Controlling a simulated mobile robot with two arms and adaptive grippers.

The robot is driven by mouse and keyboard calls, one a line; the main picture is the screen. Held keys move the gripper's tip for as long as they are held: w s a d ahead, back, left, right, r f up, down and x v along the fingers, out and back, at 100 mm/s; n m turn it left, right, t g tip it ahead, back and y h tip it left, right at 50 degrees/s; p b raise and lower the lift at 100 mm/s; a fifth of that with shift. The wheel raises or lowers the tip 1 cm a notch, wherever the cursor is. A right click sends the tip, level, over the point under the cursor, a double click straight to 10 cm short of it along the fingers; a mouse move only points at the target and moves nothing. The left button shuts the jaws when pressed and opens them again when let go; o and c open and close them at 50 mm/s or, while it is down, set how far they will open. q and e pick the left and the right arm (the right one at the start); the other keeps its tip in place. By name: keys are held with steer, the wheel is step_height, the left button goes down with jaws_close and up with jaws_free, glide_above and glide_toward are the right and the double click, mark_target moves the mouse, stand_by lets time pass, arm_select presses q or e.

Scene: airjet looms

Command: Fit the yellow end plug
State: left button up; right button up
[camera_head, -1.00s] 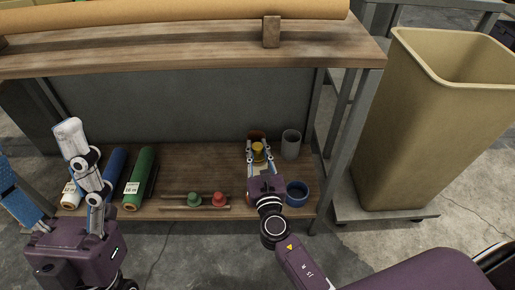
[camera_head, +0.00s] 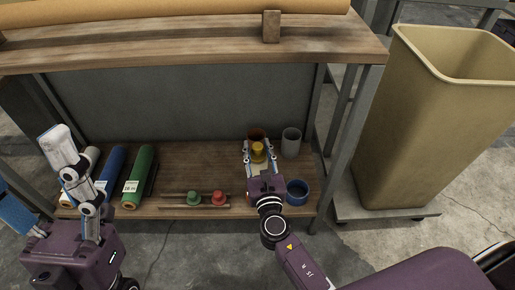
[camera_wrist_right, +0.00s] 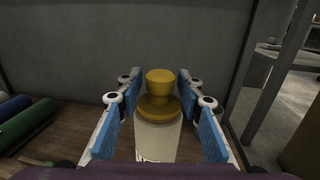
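The yellow end plug (camera_head: 258,148) stands upright, knob up, at the end of a pale cylinder (camera_wrist_right: 158,138) with a white label low on it. In the right wrist view the yellow plug (camera_wrist_right: 160,92) shows its wide flange against the cylinder's end; whether it is fully seated I cannot tell. My right gripper (camera_head: 259,146) has a finger on each side of the plug, with narrow gaps showing. My left gripper (camera_head: 28,165) is spread wide and empty, in front of the shelf at the left.
A green plug (camera_head: 193,198) and a red plug (camera_head: 218,197) sit between rods on the lower shelf. Blue (camera_head: 113,165) and green (camera_head: 141,172) rolls lie left. A grey cup (camera_head: 291,142) and blue ring-shaped cup (camera_head: 297,191) stand close right of my right gripper. The upper shelf (camera_head: 200,50) overhangs.

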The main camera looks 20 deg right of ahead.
steer(key=shift+o, duration=0.4)
steer(key=s+a, duration=0.1)
steer(key=s, duration=1.1)
steer(key=shift+a, duration=0.35)
